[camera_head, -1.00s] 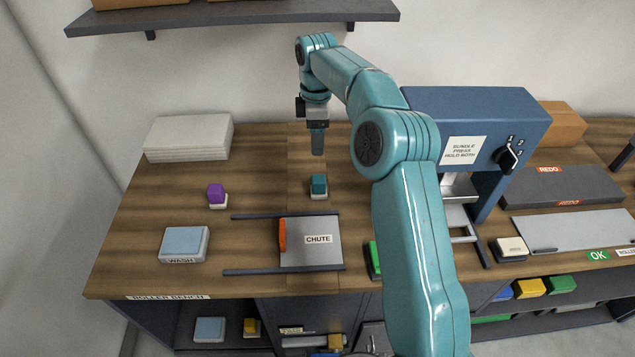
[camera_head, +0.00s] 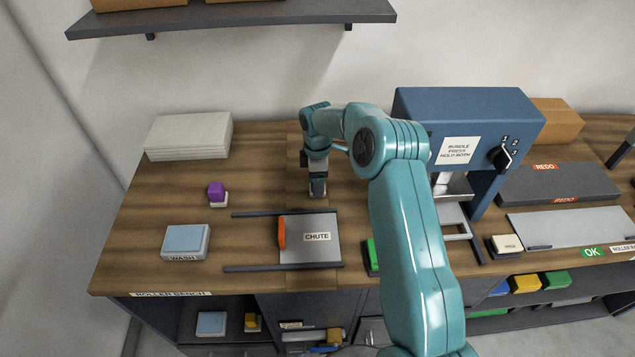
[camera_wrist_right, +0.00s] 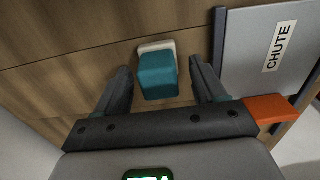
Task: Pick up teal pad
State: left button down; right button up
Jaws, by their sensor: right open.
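The teal pad (camera_wrist_right: 158,76) sits on a small white base (camera_wrist_right: 157,46) on the wooden bench. In the right wrist view it lies between the two fingers of my right gripper (camera_wrist_right: 160,85), with a gap on each side. The fingers are apart and hold nothing. In the head view my right gripper (camera_head: 318,188) points down over the pad's spot behind the chute and hides the pad. My left gripper is not in view.
The grey chute plate (camera_head: 325,252) with an orange bar (camera_head: 282,232) and dark rails lies just in front. A purple pad (camera_head: 216,190) stands to the left, near the wash pad (camera_head: 185,241). The blue bundle press (camera_head: 470,110) stands to the right.

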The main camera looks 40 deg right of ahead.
jog(key=shift+f, duration=0.15)
jog(key=shift+c, duration=1.2)
jog(key=c, duration=0.8)
jog(key=shift+w+r, duration=0.15)
jog(key=shift+r, duration=0.4)
notch_tip(320, 180, up, 19)
jog(key=shift+r+b, duration=0.1)
jog(key=shift+b, duration=0.3)
